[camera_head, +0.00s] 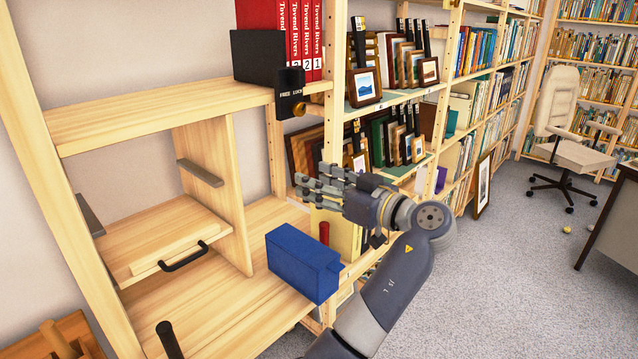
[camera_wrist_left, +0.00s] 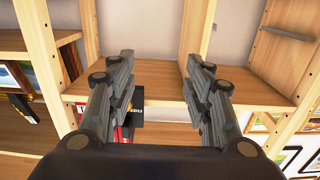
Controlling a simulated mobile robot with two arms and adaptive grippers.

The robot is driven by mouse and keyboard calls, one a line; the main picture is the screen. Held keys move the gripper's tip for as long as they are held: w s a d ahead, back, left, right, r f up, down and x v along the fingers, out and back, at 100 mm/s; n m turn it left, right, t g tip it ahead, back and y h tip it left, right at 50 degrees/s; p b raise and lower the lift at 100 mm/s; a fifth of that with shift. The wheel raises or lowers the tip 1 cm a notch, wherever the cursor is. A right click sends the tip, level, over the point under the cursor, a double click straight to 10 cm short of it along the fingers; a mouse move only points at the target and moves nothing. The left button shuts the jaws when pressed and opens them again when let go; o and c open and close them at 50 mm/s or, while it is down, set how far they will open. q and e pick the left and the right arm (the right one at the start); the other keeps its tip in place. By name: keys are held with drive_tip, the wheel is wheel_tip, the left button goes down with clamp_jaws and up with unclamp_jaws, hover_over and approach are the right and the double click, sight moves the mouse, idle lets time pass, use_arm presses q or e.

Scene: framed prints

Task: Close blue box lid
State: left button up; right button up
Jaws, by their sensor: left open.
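The blue box (camera_head: 300,262) stands on the lower wooden shelf in the head view, near its front right edge. Its top looks flat and covered; I cannot make out a separate raised lid. My left gripper (camera_head: 306,186) is open and empty, above and slightly behind the box in the picture, apart from it. In the left wrist view the two fingers (camera_wrist_left: 160,62) are spread, with only shelving between and beyond them. The blue box does not show in the left wrist view. My right gripper is not in view.
A wooden drawer (camera_head: 165,240) with a black handle is left of the box. A black lock box (camera_head: 290,92) hangs from the upper shelf edge, below red binders (camera_head: 300,40). Framed prints (camera_head: 365,85) fill shelves to the right.

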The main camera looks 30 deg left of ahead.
use_arm(q)
drive_tip(key=v, duration=0.8)
drive_tip(key=shift+f, duration=0.1)
